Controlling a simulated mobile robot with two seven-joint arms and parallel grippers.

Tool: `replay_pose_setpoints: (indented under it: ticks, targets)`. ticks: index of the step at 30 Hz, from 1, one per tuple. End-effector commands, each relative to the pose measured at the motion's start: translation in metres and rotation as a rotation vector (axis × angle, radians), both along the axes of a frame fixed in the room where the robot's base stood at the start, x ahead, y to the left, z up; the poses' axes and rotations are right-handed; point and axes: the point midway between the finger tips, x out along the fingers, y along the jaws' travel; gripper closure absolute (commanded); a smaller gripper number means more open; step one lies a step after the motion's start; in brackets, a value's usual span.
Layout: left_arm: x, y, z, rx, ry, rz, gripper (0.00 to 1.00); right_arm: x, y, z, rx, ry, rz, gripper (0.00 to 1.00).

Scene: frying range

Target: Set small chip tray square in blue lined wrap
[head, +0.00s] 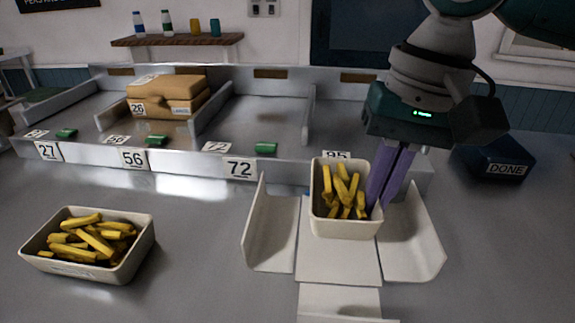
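The small chip tray (346,228), cream and holding several yellow chips (343,190), is over the middle panel of the open wrap (338,265). Its sides look roughly in line with the panel. I cannot tell whether its base touches the wrap. The wrap is pale with side flaps raised left and right and a front flap lying toward me. Only a sliver of blue shows behind the tray's left side. My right gripper (380,207) points down at the tray's right wall, its purple fingers close together and apparently pinching that wall. My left gripper is out of view.
A larger chip tray (90,268) stands on the counter at left. Behind is a metal rack (265,110) with number labels, green tabs and a tan box (168,95). A dark blue DONE box (495,160) is at the right. The right front counter is clear.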

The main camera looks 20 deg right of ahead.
Motion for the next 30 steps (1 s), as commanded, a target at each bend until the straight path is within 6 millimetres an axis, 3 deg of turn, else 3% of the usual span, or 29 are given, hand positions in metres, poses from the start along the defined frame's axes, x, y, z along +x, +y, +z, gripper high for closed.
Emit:
replay_pose_setpoints:
  ticks: [9,21,30]
  targets:
    - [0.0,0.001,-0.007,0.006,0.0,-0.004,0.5,0.0,0.0,-0.042,0.0,0.001,-0.001,1.0]
    - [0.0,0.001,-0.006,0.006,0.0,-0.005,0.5,0.0,0.0,-0.047,0.0,0.0,-0.001,1.0]
    - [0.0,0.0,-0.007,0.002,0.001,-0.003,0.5,0.0,0.0,-0.047,0.0,-0.001,-0.001,0.68]
